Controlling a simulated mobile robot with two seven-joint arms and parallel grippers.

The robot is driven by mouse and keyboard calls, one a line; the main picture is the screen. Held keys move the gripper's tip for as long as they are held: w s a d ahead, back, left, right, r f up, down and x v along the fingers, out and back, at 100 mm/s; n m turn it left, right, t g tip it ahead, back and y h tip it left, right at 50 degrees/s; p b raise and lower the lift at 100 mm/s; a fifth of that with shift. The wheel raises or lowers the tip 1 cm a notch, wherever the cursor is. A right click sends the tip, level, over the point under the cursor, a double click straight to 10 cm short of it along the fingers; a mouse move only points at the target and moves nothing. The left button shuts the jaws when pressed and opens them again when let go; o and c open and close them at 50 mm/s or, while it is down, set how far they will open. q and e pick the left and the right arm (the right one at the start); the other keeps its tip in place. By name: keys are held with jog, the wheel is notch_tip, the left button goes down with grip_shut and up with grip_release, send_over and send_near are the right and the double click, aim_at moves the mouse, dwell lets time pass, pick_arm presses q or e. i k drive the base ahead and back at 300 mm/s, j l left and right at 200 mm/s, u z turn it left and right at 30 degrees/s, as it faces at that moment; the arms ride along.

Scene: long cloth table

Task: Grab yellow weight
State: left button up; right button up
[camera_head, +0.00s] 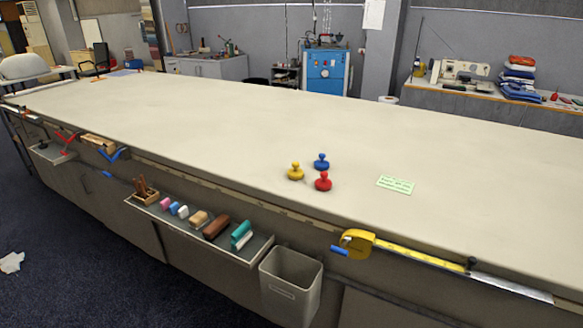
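The yellow weight (295,172) stands upright on the long cloth table (190,120), near its front edge. It has a round base and a knob on top. A blue weight (321,162) stands to its right and a little farther back. A red weight (323,182) stands to its right and a little nearer. The three are close together but look apart. Neither of my grippers shows in the head view.
A green note (395,185) lies right of the weights. A yellow tape measure (357,243) is at the table's front edge. Below the edge are a shelf (262,250) with several small tools and a grey bin (291,287). Most of the tabletop is clear.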

aim_at(295, 173)
jog(key=i+j+z, duration=0.1)
jog(key=i+j, duration=0.15)
jog(key=j, duration=0.15)
jog(key=i+j, duration=0.25)
jog(key=i+j+z, duration=0.15)
jog(key=j, duration=0.35)
jog(key=i+j+z, duration=0.1)
jog(key=i+j, duration=0.2)
jog(key=j, duration=0.15)
